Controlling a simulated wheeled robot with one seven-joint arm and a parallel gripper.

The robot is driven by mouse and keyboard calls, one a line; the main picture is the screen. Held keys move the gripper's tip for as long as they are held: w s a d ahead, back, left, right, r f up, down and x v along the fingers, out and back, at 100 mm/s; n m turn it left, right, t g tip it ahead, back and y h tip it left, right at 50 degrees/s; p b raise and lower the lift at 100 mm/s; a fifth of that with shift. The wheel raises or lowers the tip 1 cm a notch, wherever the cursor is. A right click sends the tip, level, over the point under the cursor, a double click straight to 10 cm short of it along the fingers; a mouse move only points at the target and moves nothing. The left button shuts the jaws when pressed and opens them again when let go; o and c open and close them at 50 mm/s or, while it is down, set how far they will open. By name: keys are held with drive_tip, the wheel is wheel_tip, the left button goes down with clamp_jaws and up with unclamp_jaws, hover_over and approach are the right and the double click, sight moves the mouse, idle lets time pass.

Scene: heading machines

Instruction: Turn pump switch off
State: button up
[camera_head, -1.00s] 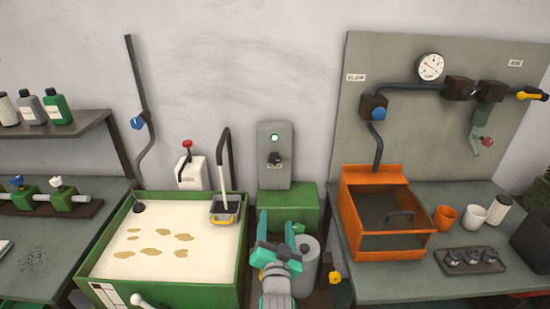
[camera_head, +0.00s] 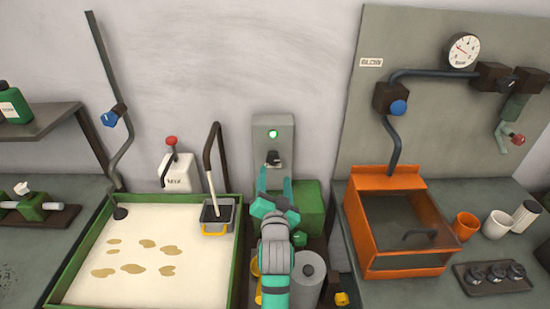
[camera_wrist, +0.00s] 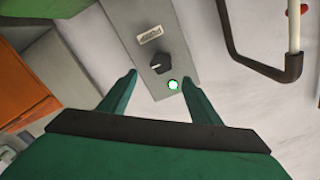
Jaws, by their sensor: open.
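The pump switch is a black rotary knob (camera_head: 273,158) on a grey upright box (camera_head: 285,130) against the wall. A green lamp (camera_head: 273,134) glows above the knob. The wrist view also shows the knob (camera_wrist: 160,63), a small label (camera_wrist: 149,35) and the lit lamp (camera_wrist: 173,85). My gripper (camera_head: 275,185) is open and empty, just below and in front of the knob in the head view. In the wrist view its two fingers (camera_wrist: 160,82) stand apart, with the knob and lamp between and beyond the tips. They do not appear to touch the knob.
An orange box (camera_head: 355,222) sits on the right bench.

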sight(274, 159)
drive_tip(key=w, duration=0.9)
drive_tip(key=c, duration=1.1)
